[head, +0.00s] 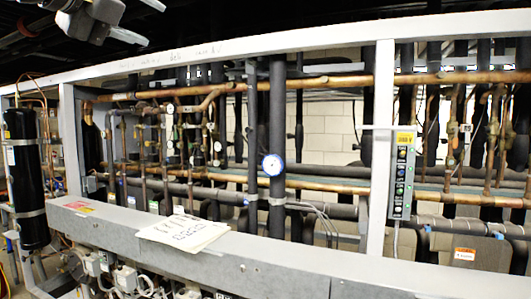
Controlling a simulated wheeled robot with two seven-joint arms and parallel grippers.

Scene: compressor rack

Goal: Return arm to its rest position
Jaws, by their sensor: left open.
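My left gripper (153,25) shows at the top left edge of the head view, partly cut off by the frame. Its two light fingers are spread apart and nothing is between them. My right gripper is not in view.
The rack holds copper pipes (330,82), dark insulated pipes and a round blue-rimmed gauge (272,165). A control box (402,175) with lit buttons hangs on the right post. Papers (185,231) lie on the grey ledge (270,262). A black cylinder (27,175) stands at left.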

